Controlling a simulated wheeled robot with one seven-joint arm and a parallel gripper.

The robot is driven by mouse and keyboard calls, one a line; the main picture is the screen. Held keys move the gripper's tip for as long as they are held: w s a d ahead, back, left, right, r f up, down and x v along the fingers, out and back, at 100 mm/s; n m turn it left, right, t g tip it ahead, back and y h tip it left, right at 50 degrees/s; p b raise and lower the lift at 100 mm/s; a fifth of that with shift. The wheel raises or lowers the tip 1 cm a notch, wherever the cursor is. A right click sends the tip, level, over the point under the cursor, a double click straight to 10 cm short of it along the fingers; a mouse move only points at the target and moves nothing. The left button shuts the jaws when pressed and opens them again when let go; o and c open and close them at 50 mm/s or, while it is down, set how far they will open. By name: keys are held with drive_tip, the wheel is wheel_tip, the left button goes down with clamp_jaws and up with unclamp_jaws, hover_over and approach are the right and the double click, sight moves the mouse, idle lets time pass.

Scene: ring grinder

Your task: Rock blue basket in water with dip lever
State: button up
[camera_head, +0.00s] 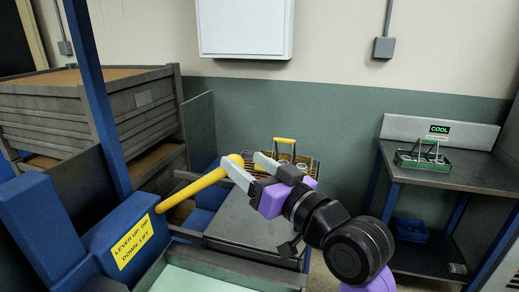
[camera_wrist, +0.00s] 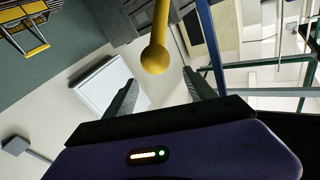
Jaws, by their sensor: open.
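The dip lever (camera_head: 190,191) is a yellow rod rising to the right from a blue housing (camera_head: 128,235) labelled "LEVER UP: DIP DOWN: LIFT". Its round knob (camera_head: 236,162) is beside my gripper (camera_head: 249,168). In the wrist view, the knob (camera_wrist: 155,60) shows between the open fingers of my gripper (camera_wrist: 160,82), with nothing clamped. Whether a finger touches it I cannot tell. A basket with a yellow handle (camera_head: 285,141) stands behind my gripper, partly hidden; it also shows at the upper left of the wrist view (camera_wrist: 28,38). I cannot make out a blue basket or its water.
A grey bench (camera_head: 455,184) at the right holds a green basket (camera_head: 423,160) below a "COOL" sign (camera_head: 439,129). A blue bin (camera_head: 411,230) is under it. A blue post (camera_head: 94,95) and stacked grey crates (camera_head: 95,110) stand left. A pale green surface (camera_head: 215,278) lies in front.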

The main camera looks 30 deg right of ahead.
drive_tip(key=w+a+f+g+p, duration=0.1)
drive_tip(key=w+a+f, duration=0.1)
drive_tip(key=w, duration=0.5)
drive_tip(key=shift+w, duration=0.3)
drive_tip(key=shift+f, duration=0.1)
clamp_jaws()
